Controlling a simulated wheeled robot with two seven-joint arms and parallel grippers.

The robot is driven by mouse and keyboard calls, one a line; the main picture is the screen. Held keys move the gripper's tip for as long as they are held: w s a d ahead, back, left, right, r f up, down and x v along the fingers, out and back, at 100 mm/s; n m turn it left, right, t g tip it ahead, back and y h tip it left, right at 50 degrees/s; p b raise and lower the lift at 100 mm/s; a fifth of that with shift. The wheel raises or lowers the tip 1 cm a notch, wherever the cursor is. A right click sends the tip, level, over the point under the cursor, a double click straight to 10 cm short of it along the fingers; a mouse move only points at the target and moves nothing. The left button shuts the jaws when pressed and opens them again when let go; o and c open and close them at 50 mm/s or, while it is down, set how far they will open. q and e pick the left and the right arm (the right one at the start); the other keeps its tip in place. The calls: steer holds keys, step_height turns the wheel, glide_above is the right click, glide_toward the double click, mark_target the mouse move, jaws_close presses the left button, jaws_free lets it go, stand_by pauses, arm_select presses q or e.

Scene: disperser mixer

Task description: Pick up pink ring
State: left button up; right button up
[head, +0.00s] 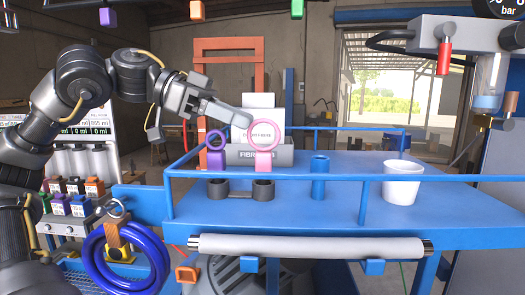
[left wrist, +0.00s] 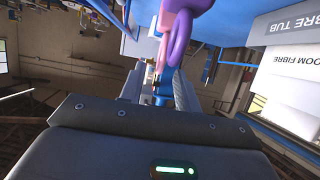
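The pink ring (head: 265,151) stands upright on its pink block in a dark holder on the blue platform, in front of the fibre tub. A purple ring (head: 217,158) stands to its left in the same holder. My left gripper (head: 243,119) reaches in from the left, with its tips close to the pink ring's upper left; contact cannot be told. In the left wrist view, the left gripper's fingers (left wrist: 160,88) look apart with a gap between them. The purple ring (left wrist: 178,40) and part of the pink ring (left wrist: 196,4) show beyond the tips. My right gripper is not in view.
A grey fibre tub (head: 284,156) stands behind the rings. A blue cylinder (head: 320,176) and a white cup (head: 402,184) stand to the right. Blue rails (head: 440,179) edge the platform (head: 300,212). A blue hose ring (head: 128,262) hangs at lower left.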

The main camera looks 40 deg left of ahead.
mark_target(255, 124)
arm_select(q)
steer(key=p+x, duration=0.1)
steer(key=x, duration=0.2)
steer(key=shift+w+d+f, duration=0.1)
steer(key=shift+w+d, duration=0.15)
steer(key=shift+w, duration=0.1)
steer(key=shift+s, duration=0.15)
steer(key=shift+c, duration=1)
jaws_close()
